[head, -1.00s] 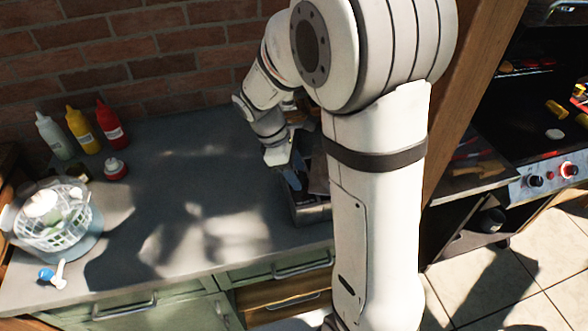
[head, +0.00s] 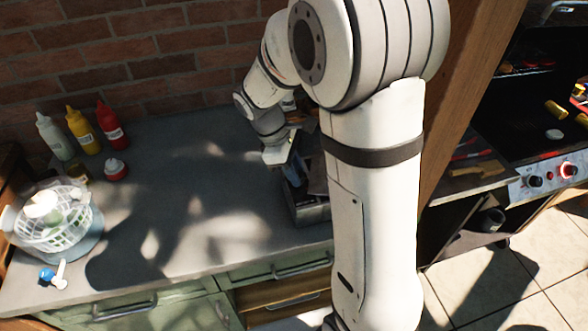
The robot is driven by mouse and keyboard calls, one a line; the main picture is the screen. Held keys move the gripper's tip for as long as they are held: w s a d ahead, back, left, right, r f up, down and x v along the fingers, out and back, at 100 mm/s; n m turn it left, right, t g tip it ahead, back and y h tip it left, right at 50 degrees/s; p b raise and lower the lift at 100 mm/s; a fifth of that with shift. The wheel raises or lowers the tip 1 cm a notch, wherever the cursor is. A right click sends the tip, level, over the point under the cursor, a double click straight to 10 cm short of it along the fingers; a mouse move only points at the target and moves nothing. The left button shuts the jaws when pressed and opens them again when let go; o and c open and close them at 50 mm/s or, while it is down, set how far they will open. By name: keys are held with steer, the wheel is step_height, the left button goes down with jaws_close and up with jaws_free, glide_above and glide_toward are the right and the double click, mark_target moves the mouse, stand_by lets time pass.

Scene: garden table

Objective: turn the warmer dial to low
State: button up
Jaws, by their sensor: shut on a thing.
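A grey box-shaped unit (head: 311,214), which looks like the warmer, stands on the counter and is partly hidden behind my arm. I cannot make out its dial or the dial's setting. My gripper (head: 296,180) is at the left back part of this unit, with its wrist tilted down. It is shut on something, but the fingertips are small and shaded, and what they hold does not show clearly. A dark blue part shows between the white wrist and the unit.
Three sauce bottles (head: 82,131) and a red-capped jar (head: 115,169) stand at the back left. A white basket (head: 58,229) and a small blue-and-white item (head: 53,274) are at the left. The middle counter (head: 170,200) is clear. A wooden post (head: 470,110) and grill (head: 550,175) are at right.

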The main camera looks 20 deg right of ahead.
steer(key=m+g, duration=0.1)
steer(key=m, duration=0.1)
steer(key=m+y+p, duration=0.1)
steer(key=m, duration=0.2)
steer(key=shift+w+d+g, duration=0.1)
steer(key=shift+d+g, duration=0.05)
steer(key=shift+g, duration=0.25)
steer(key=m+y, duration=0.1)
steer(key=m, duration=0.1)
steer(key=m+y, duration=0.1)
steer(key=m, duration=0.2)
steer(key=shift+d+m+g, duration=0.1)
steer(key=shift+m+g, duration=0.2)
steer(key=shift+g, duration=0.1)
steer(key=shift+f, duration=0.1)
steer(key=o, duration=1)
steer(key=shift+c, duration=0.2)
steer(key=shift+w, duration=0.1)
steer(key=v, duration=0.8)
steer(key=shift+b, duration=0.3)
